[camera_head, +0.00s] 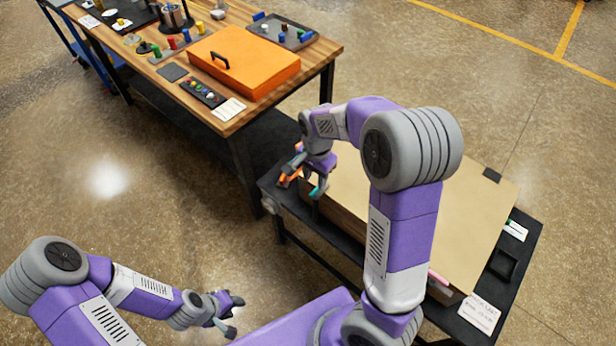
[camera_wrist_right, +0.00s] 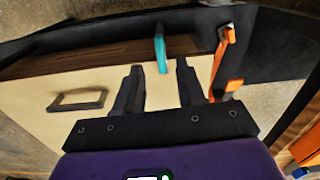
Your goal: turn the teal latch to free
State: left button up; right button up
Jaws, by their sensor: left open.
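The teal latch (camera_wrist_right: 160,50) is a small upright bar at the edge of the wide tan-topped box (camera_head: 350,188). In the head view the latch (camera_head: 320,187) shows just below my right gripper (camera_head: 307,174). In the right wrist view my right gripper (camera_wrist_right: 160,70) is open, its two fingers apart with nothing between them. The latch lies just beyond the fingertips, in line with the gap. I cannot tell whether a finger touches it. My left gripper (camera_head: 232,312) is open and empty, low over the floor, far from the latch.
A dark handle (camera_wrist_right: 78,100) is on the tan top. The box sits on a black table (camera_head: 510,262). A wooden bench (camera_head: 318,50) with an orange case (camera_head: 245,60) stands behind.

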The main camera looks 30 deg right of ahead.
aim_at(316, 189)
jog(key=shift+w+d+r+m, duration=0.25)
jog(key=shift+d+r+m, duration=0.05)
jog(key=shift+r, duration=0.2)
jog(key=shift+d+f, duration=0.1)
notch_tip(316, 189, down, 7)
jog(key=b, duration=0.3)
jog(key=shift+s, duration=0.1)
jog(key=shift+c, duration=0.3)
grip_shut()
